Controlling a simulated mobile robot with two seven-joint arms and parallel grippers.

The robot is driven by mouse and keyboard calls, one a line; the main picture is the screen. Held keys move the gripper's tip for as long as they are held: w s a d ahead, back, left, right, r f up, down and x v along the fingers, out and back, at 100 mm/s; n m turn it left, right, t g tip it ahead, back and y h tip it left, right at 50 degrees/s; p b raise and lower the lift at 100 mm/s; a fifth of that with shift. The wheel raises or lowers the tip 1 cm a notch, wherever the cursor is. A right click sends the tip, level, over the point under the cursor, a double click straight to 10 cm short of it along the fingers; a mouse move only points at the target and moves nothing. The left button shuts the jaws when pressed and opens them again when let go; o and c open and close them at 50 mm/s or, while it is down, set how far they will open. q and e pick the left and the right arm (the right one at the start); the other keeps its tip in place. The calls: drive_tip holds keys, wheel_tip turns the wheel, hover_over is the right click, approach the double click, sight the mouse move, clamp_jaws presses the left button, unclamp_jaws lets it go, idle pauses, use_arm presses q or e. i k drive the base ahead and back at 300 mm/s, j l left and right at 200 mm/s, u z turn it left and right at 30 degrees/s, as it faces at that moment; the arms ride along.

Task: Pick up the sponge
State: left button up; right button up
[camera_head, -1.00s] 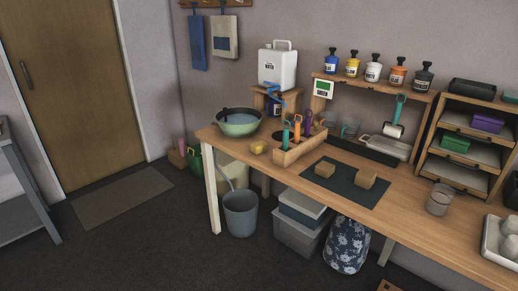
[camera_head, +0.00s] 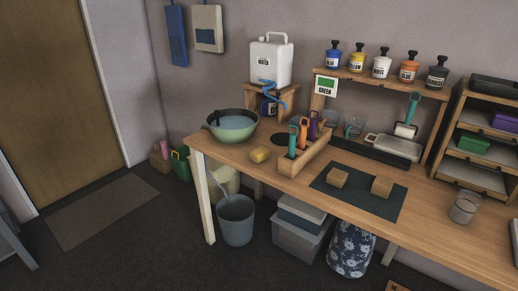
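A small yellow sponge (camera_head: 260,154) lies on the wooden table (camera_head: 232,151) near its front left edge. It sits just right of and in front of the green bowl of water (camera_head: 231,125), apart from it. The wooden tool caddy (camera_head: 303,157) with several coloured handles stands to the sponge's right. Neither of my grippers is in view.
A white water jug (camera_head: 271,62) stands on a small stand behind. A shelf (camera_head: 380,80) holds several bottles. A grey bucket (camera_head: 236,220) and lidded bins stand below. The floor (camera_head: 140,245) at front left is clear.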

sight(258, 155)
drive_tip(key=i+j+z, duration=0.1)
drive_tip(key=i+j, duration=0.15)
drive_tip(key=i+j+z, duration=0.1)
drive_tip(key=j, duration=0.3)
drive_tip(key=i+j+z, duration=0.1)
drive_tip(key=i+j, duration=0.2)
drive_tip(key=i+j+z, duration=0.1)
drive_tip(key=j, duration=0.3)
drive_tip(key=i+j+z, duration=0.1)
drive_tip(key=i+j, duration=0.2)
drive_tip(key=j, duration=0.1)
